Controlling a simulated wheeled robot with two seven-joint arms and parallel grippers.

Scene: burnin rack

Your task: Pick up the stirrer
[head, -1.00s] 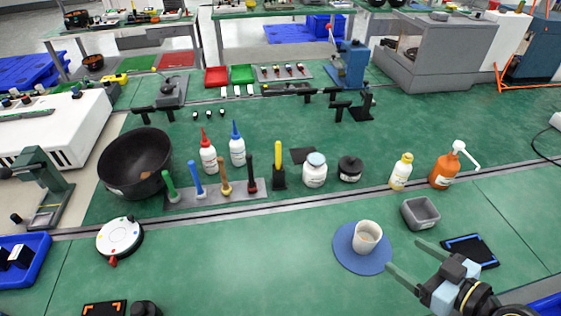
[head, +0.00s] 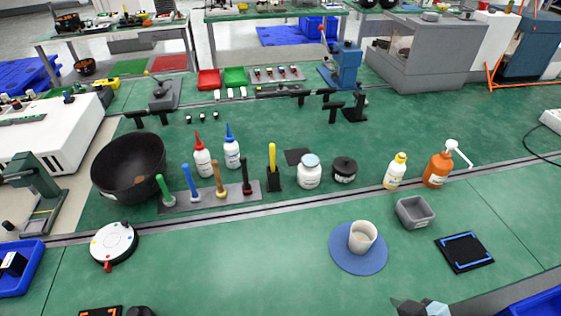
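No single thing is plainly marked as the stirrer. A yellow-handled tool (head: 272,157) stands upright in a small black holder (head: 274,182) mid-table. To its left, a grey rack (head: 208,197) holds several upright tools with green (head: 165,188), blue (head: 188,178), tan (head: 218,177) and black (head: 246,172) handles. A whitish cup (head: 362,238) stands on a round blue mat (head: 345,262); its inside is hard to make out. Part of my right gripper (head: 425,308) shows at the bottom edge; its fingertips are not clear. My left gripper is out of view.
White bottles with red (head: 202,160) and blue (head: 232,152) tips stand behind the rack. A black bowl (head: 128,168), white jar (head: 309,173), yellow-capped bottle (head: 395,172), orange pump bottle (head: 437,168) and grey tray (head: 401,218) surround it. The front middle table is clear.

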